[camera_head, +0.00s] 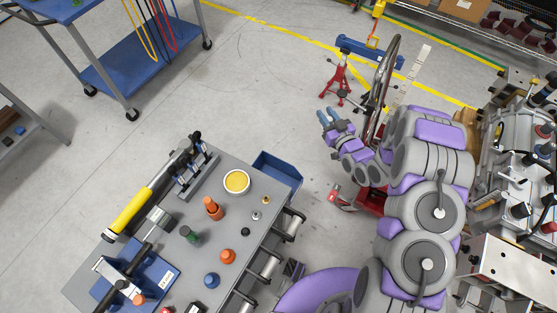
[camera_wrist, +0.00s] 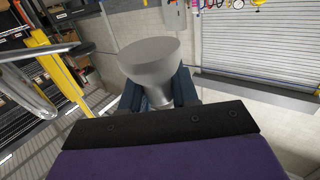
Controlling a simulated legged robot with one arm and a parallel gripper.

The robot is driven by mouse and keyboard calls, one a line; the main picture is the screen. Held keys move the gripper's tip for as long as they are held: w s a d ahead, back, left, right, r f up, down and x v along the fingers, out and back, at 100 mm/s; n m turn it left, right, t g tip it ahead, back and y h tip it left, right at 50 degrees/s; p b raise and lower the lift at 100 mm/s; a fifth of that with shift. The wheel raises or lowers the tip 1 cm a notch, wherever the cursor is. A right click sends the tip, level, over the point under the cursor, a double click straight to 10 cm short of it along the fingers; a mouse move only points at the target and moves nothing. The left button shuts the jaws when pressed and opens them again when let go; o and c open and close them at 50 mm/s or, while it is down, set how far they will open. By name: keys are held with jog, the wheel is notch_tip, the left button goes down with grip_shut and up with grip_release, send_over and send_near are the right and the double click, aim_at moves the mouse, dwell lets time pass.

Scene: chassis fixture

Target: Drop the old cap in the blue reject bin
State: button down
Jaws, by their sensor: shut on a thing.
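My gripper (camera_head: 328,116) is out over the open floor, up and to the right of the cart, with its blue fingertips pointing up and left in the head view. In the wrist view, my gripper (camera_wrist: 158,100) is shut on a grey, flared cap (camera_wrist: 150,58), wide at the far end with a narrow stem between the fingers. The part of the bin's inside that shows looks empty.
A red jack stand (camera_head: 337,80) is beyond my gripper. Machinery (camera_head: 515,150) stands at the right. Floor left of my gripper is clear.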

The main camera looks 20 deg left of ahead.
jog(key=s+a+f+n+g+y+b, duration=0.1)
jog(key=s+a+f+n+g+y, duration=0.1)
jog(key=s+a+f+g, duration=0.3)
jog(key=s+a+f+n+g+y+b, duration=0.1)
jog(key=s+a+f+n+g, duration=0.4)
jog(key=s+f, duration=0.6)
notch_tip(320, 180, down, 2)
jog(key=shift+s+a+y+b, duration=0.3)
jog(key=shift+s+y+b, duration=0.1)
jog(key=shift+y, duration=0.5)
jog(key=c, duration=0.8)
grip_release()
jog(key=shift+d, duration=0.1)
jog(key=d+p, duration=0.1)
jog(key=d, duration=0.4)
jog(key=s+d+p, duration=0.1)
jog(key=d, duration=0.5)
jog(key=d+p, duration=0.1)
jog(key=d, duration=0.5)
jog(key=shift+s+d, duration=0.1)
jog(key=shift+s, duration=0.1)
